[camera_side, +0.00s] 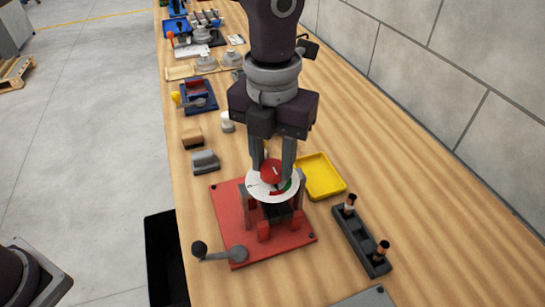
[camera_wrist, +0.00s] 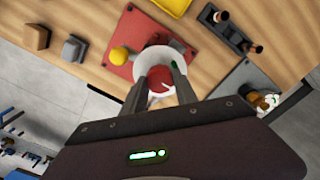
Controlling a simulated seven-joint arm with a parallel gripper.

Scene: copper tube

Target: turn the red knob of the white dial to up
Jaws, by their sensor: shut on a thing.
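The white dial (camera_side: 259,191) stands tilted on a red base plate (camera_side: 227,208), with a green patch near its right edge. Its red knob (camera_side: 271,171) sits at the dial's middle, with a light pointer line on it. My gripper (camera_side: 272,166) is shut on the knob, one finger on each side. In the wrist view the red knob (camera_wrist: 160,79) shows between the two fingers (camera_wrist: 159,85), in front of the white dial (camera_wrist: 154,56). The fingers hide part of the dial's face, and I cannot tell exactly where the pointer stands.
A yellow tray (camera_side: 320,177) lies right of the dial. A black rack (camera_side: 359,238) with copper-topped pieces stands further right. Grey and brown blocks (camera_side: 205,161) lie to the left.

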